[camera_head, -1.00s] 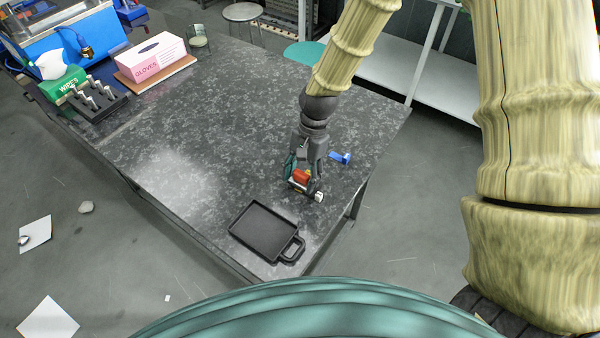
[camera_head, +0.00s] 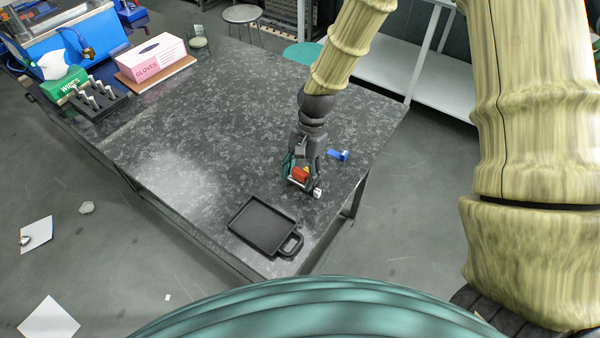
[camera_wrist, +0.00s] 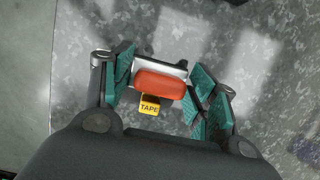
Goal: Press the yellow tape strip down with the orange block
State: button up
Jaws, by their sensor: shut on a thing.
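The orange block (camera_wrist: 160,85) sits between the green finger pads of my gripper (camera_wrist: 160,87), which is shut on it. The block also shows red-orange in the head view (camera_head: 299,174), low over the dark table near its right edge. The yellow tape strip (camera_wrist: 149,104), marked TAPE, shows right beside the block's lower edge in the wrist view. A pale silvery holder (camera_wrist: 172,66) shows behind the block and is partly hidden by it. I cannot tell whether the block touches the tape.
A black tray with a handle (camera_head: 235,228) lies in front of my gripper. A blue object (camera_head: 338,155) lies just right of it. A pink and white glove box (camera_head: 150,58), a green WIRES box (camera_head: 62,84) and a black rack (camera_head: 97,101) stand far left. The table's middle is clear.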

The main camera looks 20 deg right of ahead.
jog(key=shift+s+r, duration=0.1)
jog(key=shift+s, duration=0.05)
jog(key=shift+f, duration=0.3)
dwell(1.1)
jog(key=shift+r+p, duration=2.8)
jog(key=shift+r, duration=0.7)
